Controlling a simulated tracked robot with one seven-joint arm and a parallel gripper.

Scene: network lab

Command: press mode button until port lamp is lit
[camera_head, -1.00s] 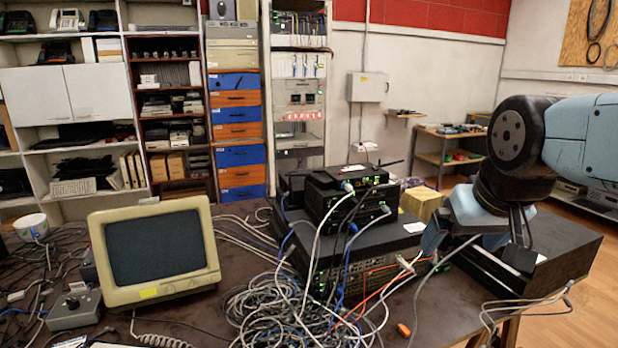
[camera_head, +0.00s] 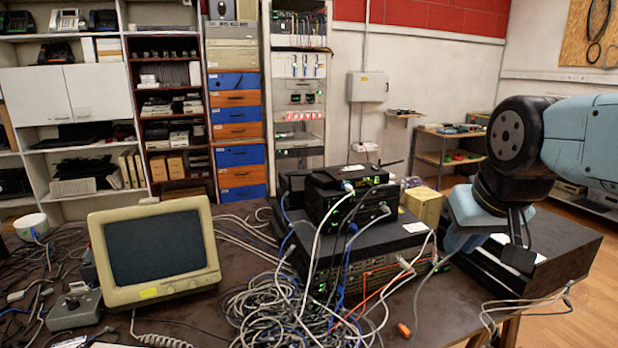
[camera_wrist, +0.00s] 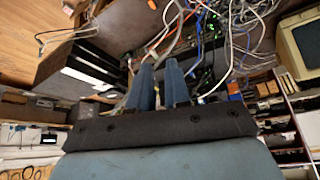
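The stacked black network switches stand on the table, a small unit on top (camera_head: 348,176) and a wide one with a port front (camera_head: 370,272) below. Green lamps show on the fronts. I cannot make out the mode button or single out a port lamp. My gripper (camera_head: 452,243) is just right of the wide switch, in front of a black box, pointing down-left. Contact with the switch cannot be seen.
Tangled grey, blue and orange cables (camera_head: 275,312) hang over the switch front and cover the table before it. A beige monitor (camera_head: 155,252) stands left. A flat black box (camera_head: 540,252) is under and right of my gripper. A cardboard box (camera_head: 422,204) is behind.

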